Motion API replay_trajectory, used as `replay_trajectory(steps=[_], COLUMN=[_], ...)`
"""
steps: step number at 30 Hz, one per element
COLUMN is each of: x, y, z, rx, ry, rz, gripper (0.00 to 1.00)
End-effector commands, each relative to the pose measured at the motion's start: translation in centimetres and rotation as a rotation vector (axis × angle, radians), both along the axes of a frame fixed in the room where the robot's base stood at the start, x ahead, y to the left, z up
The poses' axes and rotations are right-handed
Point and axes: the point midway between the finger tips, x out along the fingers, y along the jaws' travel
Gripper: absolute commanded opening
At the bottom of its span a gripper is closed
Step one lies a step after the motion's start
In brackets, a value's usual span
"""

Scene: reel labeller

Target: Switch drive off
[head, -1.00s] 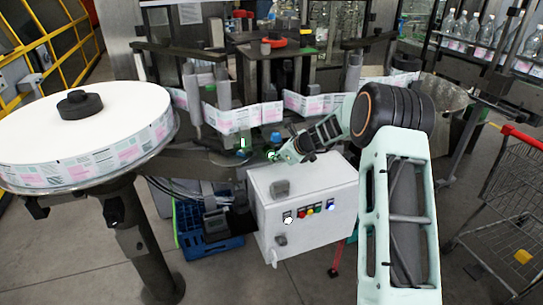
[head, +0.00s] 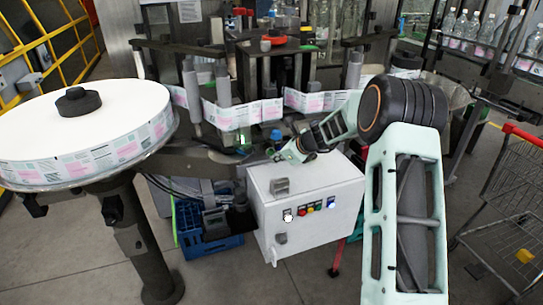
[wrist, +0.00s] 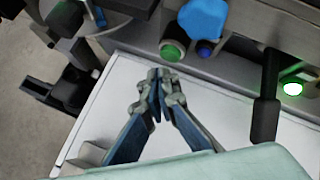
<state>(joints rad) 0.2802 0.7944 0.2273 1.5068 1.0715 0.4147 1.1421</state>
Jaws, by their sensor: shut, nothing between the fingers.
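My gripper (wrist: 158,76) is shut and empty in the wrist view, above the pale top of the white control box (head: 310,210). Its fingertips appear just below a green button (wrist: 172,50) and a dark blue button (wrist: 205,48); I cannot tell whether they touch anything. A larger blue knob (wrist: 203,18) sits above these buttons, and also shows in the head view (head: 276,135). A lit green lamp (wrist: 292,88) is at the right. The box front has a row of small coloured controls (head: 310,208). No label naming the drive is readable.
A black upright bar (wrist: 267,100) stands right of my gripper. A large label reel (head: 110,120) fills the left. A blue crate (head: 212,245) is on the floor beside the box, and a shopping cart (head: 500,210) stands at the right.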

Motion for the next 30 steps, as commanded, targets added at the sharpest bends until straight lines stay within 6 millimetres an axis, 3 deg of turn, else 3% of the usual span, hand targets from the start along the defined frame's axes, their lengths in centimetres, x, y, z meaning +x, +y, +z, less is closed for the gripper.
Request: replay_trajectory(steps=[8, 21, 30], x=[-0.3, -4.3, -4.8], y=[-0.1, -1.2, -1.3], z=[-0.1, -0.2, 0.0], rx=[0.001, 0.0, 0.0], ry=[0.0, -0.001, 0.001], rz=[-0.001, -0.001, 0.001], gripper=[0.0, 0.0, 0.0])
